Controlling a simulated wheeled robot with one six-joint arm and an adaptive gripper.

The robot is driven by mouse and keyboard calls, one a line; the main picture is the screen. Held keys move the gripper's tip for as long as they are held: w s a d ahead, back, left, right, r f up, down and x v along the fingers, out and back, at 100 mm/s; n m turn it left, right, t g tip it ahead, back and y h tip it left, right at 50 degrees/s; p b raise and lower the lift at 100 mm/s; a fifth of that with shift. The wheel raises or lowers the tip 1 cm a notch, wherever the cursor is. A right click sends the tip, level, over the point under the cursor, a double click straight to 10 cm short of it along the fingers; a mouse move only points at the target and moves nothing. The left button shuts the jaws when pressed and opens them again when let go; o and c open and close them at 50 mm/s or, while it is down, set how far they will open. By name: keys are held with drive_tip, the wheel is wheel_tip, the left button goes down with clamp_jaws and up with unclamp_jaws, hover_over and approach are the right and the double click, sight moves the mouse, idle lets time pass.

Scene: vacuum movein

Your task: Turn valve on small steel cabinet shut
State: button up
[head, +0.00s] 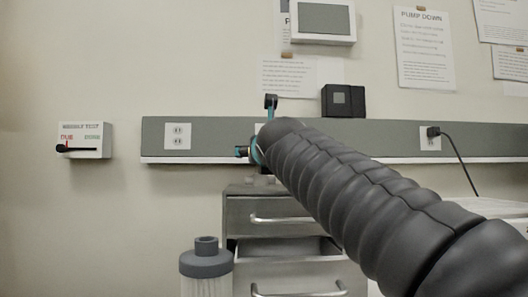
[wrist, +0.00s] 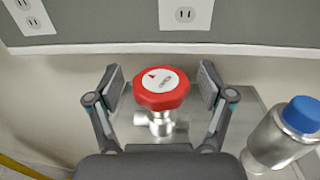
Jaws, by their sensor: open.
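My gripper (wrist: 162,84) is open, with one finger on each side of the knob and a gap between each finger and the knob. The small steel cabinet (head: 285,215) stands against the wall in the head view; its top (wrist: 250,98) shows under the valve in the wrist view. In the head view my arm hides the valve, and only part of my gripper (head: 257,125) shows.
A steel piece with a blue cap (wrist: 302,114) stands right of the valve, close to my right finger. A grey outlet rail (head: 210,135) runs along the wall behind. A cabinet drawer (head: 290,248) looks partly open. A grey-capped canister (head: 206,262) stands left of the cabinet.

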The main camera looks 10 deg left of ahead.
drive_tip(key=shift+w, duration=0.15)
drive_tip(key=shift+c, duration=0.2)
drive_tip(key=c, duration=1.1)
drive_tip(key=shift+a+m+h, duration=0.1)
drive_tip(key=shift+m+h, duration=0.4)
drive_tip(key=shift+h, duration=0.3)
drive_tip(key=shift+t+h, duration=0.3)
drive_tip(key=shift+r+m+h+p, duration=0.1)
drive_tip(key=shift+m+h+p, duration=0.5)
drive_tip(key=shift+m+h, duration=1)
drive_tip(key=shift+m+h+p, duration=0.9)
drive_tip(key=shift+h+p, duration=0.15)
drive_tip(key=shift+h, duration=0.95)
